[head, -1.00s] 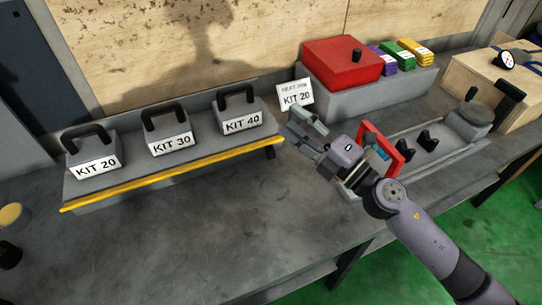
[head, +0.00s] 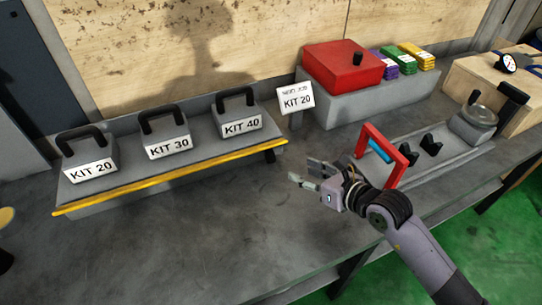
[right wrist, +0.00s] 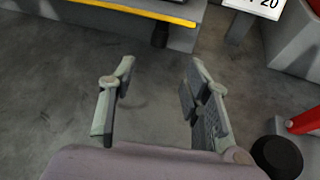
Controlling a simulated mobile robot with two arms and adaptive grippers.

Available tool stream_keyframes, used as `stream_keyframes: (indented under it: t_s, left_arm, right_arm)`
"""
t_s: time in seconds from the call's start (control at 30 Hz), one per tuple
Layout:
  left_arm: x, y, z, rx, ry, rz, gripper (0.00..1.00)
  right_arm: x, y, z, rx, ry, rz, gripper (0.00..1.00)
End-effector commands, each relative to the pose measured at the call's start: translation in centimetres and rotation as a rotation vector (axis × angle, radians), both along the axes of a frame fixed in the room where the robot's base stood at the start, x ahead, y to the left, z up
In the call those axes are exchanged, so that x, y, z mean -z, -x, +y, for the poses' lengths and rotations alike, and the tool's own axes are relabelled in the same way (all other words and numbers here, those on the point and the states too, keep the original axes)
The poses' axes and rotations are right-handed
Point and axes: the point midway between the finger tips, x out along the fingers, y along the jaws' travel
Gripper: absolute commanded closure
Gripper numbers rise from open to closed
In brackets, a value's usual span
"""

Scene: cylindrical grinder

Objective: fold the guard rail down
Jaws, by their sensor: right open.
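The yellow guard rail (head: 175,180) runs along the front edge of the grey kit rack (head: 130,176), below the three kits. A dark piece (head: 270,155) sits at its right end. In the right wrist view, part of the rail (right wrist: 140,11) crosses the top, beyond the fingers. My right gripper (head: 308,174) is open and empty over the bench, to the right of the rail's right end and apart from it. Its two fingers (right wrist: 162,78) show spread in the right wrist view, with bare bench between them. My left gripper is not in view.
Kits labelled 20 (head: 89,170), 30 (head: 166,146) and 40 (head: 240,123) stand on the rack. A KIT 20 sign (head: 297,98) stands behind my right gripper. A red frame (head: 399,170) stands close to my right wrist. The bench (head: 190,235) before the rack is clear.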

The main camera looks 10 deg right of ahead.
Motion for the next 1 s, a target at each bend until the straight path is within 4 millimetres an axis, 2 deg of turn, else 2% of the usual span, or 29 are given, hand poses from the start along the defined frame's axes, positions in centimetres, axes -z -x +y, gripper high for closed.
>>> stream_keyframes:
  t_s: [0.4,0.6,0.8,1.0]
  left_arm:
    - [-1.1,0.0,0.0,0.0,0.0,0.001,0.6]
    - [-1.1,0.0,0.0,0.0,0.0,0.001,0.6]
    - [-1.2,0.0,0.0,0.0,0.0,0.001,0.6]
    - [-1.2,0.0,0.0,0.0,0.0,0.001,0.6]
  right_arm:
    - [3.2,-7.2,4.9,-0.002,-0.002,-0.002,0.56]
    - [4.7,-9.8,6.6,-0.001,-0.003,-0.001,0.56]
    - [5.3,-11.0,7.5,-0.001,-0.003,-0.001,0.56]
    - [5.5,-11.3,7.7,-0.002,-0.002,-0.002,0.56]
